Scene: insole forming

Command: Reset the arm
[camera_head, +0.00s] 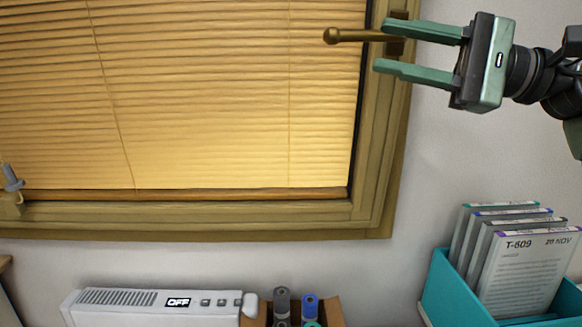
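My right gripper (388,48) comes in from the right at the top right of the head view. Its two green fingers are apart and point left. They are in front of the right side of the window frame, near a brass window handle (350,36). The upper finger overlaps the handle's mount in the picture. I see nothing held between the fingers, and I cannot tell whether they touch the handle. My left gripper is not in view.
A window with yellow blinds (215,100) fills the upper left. Below are a white device reading OFF (160,308) and a brown box (330,310) holding dark and blue cylinders. A teal bin (448,296) with labelled packets (525,272) stands lower right. The wall between is bare.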

